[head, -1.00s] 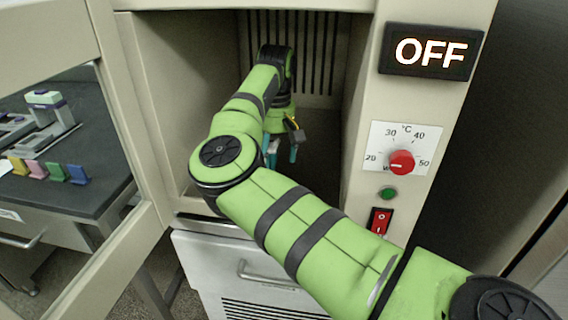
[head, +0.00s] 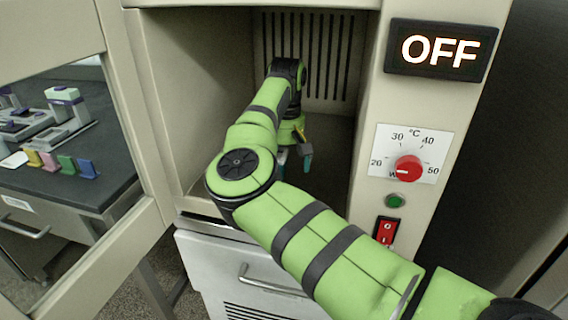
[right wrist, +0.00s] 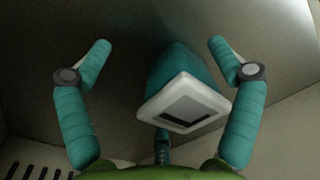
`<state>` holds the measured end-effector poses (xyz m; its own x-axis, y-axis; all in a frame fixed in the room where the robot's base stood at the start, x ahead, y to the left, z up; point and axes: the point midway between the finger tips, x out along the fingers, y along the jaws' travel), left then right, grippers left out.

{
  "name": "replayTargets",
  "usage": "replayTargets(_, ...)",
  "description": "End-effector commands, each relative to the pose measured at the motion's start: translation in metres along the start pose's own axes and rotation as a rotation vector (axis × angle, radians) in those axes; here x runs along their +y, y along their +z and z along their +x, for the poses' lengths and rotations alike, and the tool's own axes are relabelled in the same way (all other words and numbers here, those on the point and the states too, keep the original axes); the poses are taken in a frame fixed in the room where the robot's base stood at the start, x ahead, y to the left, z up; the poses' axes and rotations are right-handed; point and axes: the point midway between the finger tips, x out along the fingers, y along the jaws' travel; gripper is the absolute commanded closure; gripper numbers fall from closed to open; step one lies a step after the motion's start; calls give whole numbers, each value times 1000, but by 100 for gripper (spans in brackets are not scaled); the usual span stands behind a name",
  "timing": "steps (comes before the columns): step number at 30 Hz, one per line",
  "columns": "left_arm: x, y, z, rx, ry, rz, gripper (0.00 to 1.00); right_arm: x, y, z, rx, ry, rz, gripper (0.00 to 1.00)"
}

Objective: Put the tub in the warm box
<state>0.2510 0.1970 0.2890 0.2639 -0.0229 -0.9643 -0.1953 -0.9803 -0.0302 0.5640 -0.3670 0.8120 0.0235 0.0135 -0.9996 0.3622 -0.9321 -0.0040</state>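The warm box (head: 368,110) is a beige cabinet with its door swung open to the left. My right arm reaches into it, and my right gripper (head: 295,160) is inside, low down, with teal fingers pointing down. In the right wrist view its side fingers (right wrist: 158,50) stand apart, open. In the head view the tub is too small and covered to make out. My left gripper is out of view.
The open glazed door (head: 120,130) stands at the left. A dark bench (head: 95,195) with coloured pieces and instruments shows through it. The panel at the right has an OFF display (head: 440,50), a red knob (head: 408,168) and a red switch (head: 387,230).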

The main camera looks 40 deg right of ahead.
Motion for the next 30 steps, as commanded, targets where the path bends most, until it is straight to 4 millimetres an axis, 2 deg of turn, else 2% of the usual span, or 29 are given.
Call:
replayTargets(5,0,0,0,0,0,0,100,0,0,-2,0,0,0,9)
replayTargets(8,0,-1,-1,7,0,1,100,0,0,-10,2,1,0,9)
replayTargets(14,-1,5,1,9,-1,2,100,1,-1,-44,4,2,-1,9)
replayTargets(21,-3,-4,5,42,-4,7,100,1,0,-75,2,1,0,9)
replayTargets(30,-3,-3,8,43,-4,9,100,0,0,-80,0,0,0,9)
